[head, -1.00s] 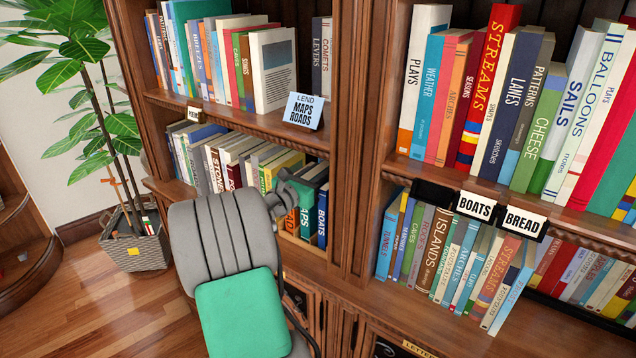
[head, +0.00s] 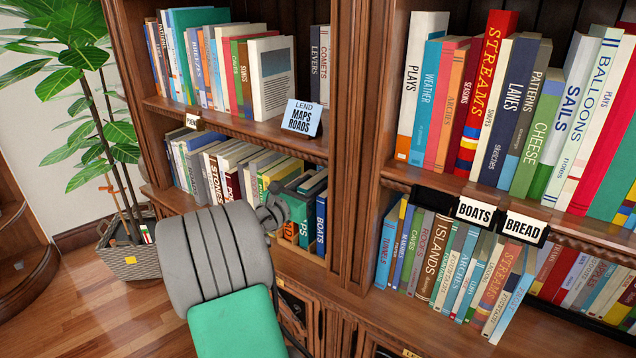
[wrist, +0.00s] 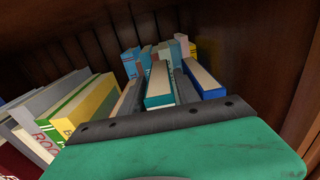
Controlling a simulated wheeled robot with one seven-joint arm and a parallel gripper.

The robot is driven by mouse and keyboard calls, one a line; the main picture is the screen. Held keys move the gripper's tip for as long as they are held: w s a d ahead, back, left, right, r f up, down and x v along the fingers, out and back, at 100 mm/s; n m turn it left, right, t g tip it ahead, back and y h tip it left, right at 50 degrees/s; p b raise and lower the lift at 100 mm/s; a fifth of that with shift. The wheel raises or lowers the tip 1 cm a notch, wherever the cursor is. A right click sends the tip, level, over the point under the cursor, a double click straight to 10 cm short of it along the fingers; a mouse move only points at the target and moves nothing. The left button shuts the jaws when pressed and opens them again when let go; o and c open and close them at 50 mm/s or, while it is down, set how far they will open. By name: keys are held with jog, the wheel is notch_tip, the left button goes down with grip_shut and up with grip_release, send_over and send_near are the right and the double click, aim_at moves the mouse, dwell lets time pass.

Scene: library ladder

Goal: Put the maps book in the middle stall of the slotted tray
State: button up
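A green book with white letters ending in "PS" (head: 309,231), which looks like the maps book, stands on the lower left shelf, partly hidden by my gripper. A blue "BOATS" book (head: 321,222) stands to its right. My gripper (head: 274,211) points into this row from the front left. In the wrist view, a teal book with pale page tops (wrist: 159,86) stands ahead of the hand, between dark grey parts. The finger gap is not clear, so I cannot tell if anything is gripped. A light wooden box front (head: 298,264) runs below these books; its stalls are hidden.
A "LEND MAPS ROADS" card (head: 301,118) stands on the shelf above. A thick wooden upright (head: 352,150) rises just right of the box. A potted plant (head: 125,250) stands on the floor at left.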

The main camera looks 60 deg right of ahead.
jog(key=a, duration=0.3)
jog(key=w+a, duration=0.1)
jog(key=a, duration=0.5)
jog(key=shift+w+a, duration=0.25)
jog(key=w+a+f+m+t+y, duration=0.3)
jog(key=w+a+f+m+y, duration=0.25)
jog(key=a, duration=0.35)
jog(key=w+a+f+m+t+y, duration=0.35)
jog(key=a+f+m, duration=0.2)
jog(key=a, duration=0.35)
jog(key=s+a+f+m+y, duration=0.1)
jog(key=s+a+y, duration=0.1)
jog(key=a, duration=0.7)
jog(key=s+a+f+m+y, duration=0.1)
jog(key=a+y, duration=0.3)
jog(key=a, duration=0.5)
jog(key=s+a+f+m+g+y, duration=0.1)
jog(key=s+a+m+y, duration=0.1)
jog(key=a, duration=0.6)
jog(key=shift+s+a+f+m+y, duration=0.3)
jog(key=shift+s+a+m+y, duration=0.1)
jog(key=shift+s+m, duration=0.1)
jog(key=shift+d, duration=0.1)
